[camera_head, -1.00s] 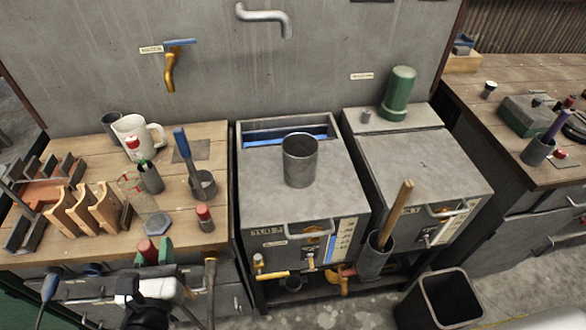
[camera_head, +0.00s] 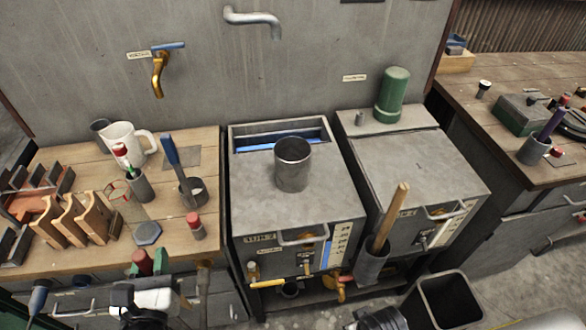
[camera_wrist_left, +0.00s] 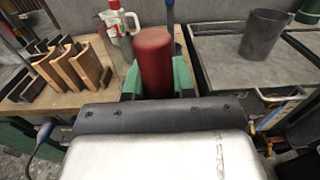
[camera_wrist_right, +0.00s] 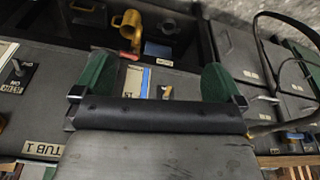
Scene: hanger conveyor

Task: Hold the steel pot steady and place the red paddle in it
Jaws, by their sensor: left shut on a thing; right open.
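The steel pot (camera_head: 291,170) stands upright on top of the left grey tub cabinet, with an open dark mouth. It also shows at the upper right of the left wrist view (camera_wrist_left: 264,36). My left gripper (camera_head: 147,263), with green fingers, is at the front of the wooden bench, left of the pot. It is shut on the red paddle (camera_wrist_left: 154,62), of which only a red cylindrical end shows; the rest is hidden. My right gripper (camera_wrist_right: 155,85) is open and empty, facing the cabinet fronts. Its fingers do not show in the head view.
The bench holds a white jug (camera_head: 130,142), a grey cup with a blue-handled tool (camera_head: 172,150) and wooden racks (camera_head: 85,215). A wooden handle (camera_head: 392,215) stands in a holder on the right cabinet's front. A dark bin (camera_head: 445,303) stands on the floor. The cabinet top around the pot is clear.

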